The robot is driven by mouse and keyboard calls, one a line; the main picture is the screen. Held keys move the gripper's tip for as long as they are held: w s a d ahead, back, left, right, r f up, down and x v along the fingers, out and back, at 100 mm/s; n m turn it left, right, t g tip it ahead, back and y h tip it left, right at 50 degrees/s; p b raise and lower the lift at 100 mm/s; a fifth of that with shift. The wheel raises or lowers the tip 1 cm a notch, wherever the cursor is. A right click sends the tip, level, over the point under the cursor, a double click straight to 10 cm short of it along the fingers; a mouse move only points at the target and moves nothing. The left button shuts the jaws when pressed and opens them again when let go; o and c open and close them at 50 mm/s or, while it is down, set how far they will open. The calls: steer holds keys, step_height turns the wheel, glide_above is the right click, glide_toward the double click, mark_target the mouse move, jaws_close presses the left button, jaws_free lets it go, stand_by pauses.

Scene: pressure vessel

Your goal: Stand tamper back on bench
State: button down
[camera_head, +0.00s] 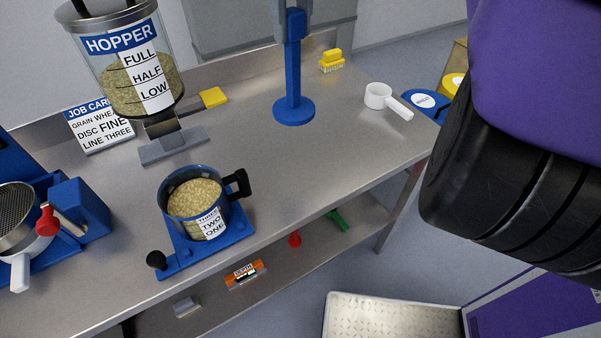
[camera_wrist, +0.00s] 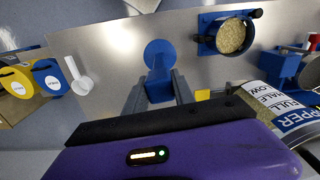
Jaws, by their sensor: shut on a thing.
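The blue tamper (camera_head: 293,88) has a round flat disc at the bottom and a straight shaft. It is upright over the bench (camera_head: 345,140), behind the blue pot. Its disc appears at the bench top, but I cannot tell for sure whether it touches. My gripper (camera_head: 296,22) is shut on the upper part of the tamper, at the top edge of the head view. In the wrist view, the grey fingers of my gripper (camera_wrist: 158,90) lie on either side of the shaft, with the tamper's disc (camera_wrist: 160,53) beyond them.
The grain-filled blue pot (camera_head: 173,194) stands near the front edge. The hopper (camera_head: 160,60) and job card (camera_head: 100,125) are at the left. A yellow block (camera_head: 213,97), yellow brush (camera_head: 331,61) and white scoop (camera_head: 378,95) lie around the tamper. Bench between is clear.

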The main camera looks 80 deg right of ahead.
mark_target(294, 109)
steer(key=shift+f+m, duration=0.1)
steer(key=shift+m, duration=0.4)
step_height(294, 109, down, 20)
stand_by(0.4)
steer(key=c, duration=1)
jaws_free()
steer(key=shift+c, duration=0.2)
